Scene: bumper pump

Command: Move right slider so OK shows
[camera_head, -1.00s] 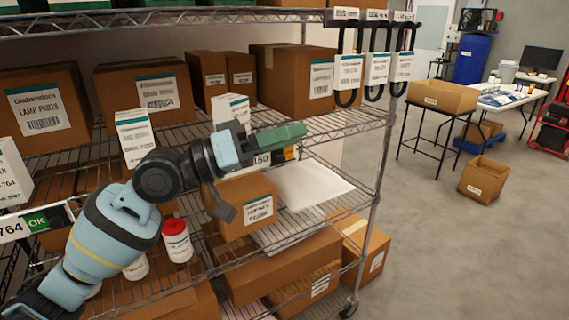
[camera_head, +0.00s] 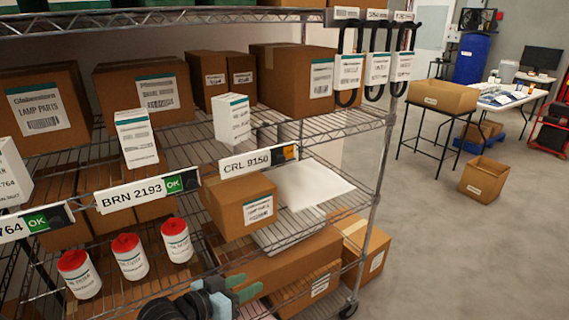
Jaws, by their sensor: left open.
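The right label strip, CRL 9150 (camera_head: 246,163), hangs on the shelf's front edge. Its slider (camera_head: 285,154) at the right end shows dark and orange, with no green OK visible. The middle strip, BRN 2193 (camera_head: 132,194), shows a green OK window (camera_head: 173,184). The left strip, partly cut off by the frame, also shows a green OK (camera_head: 37,222). My left gripper (camera_head: 245,287) is at the bottom of the view, well below the right strip. Its green fingers are apart and hold nothing visible. My right gripper is not in view.
Several red-lidded white jars (camera_head: 129,256) stand on the lower shelf. A brown box (camera_head: 240,205) sits just under the right strip, with white sheets (camera_head: 308,185) beside it. A white carton (camera_head: 232,120) stands on the shelf above. Open floor (camera_head: 430,255) lies right of the rack.

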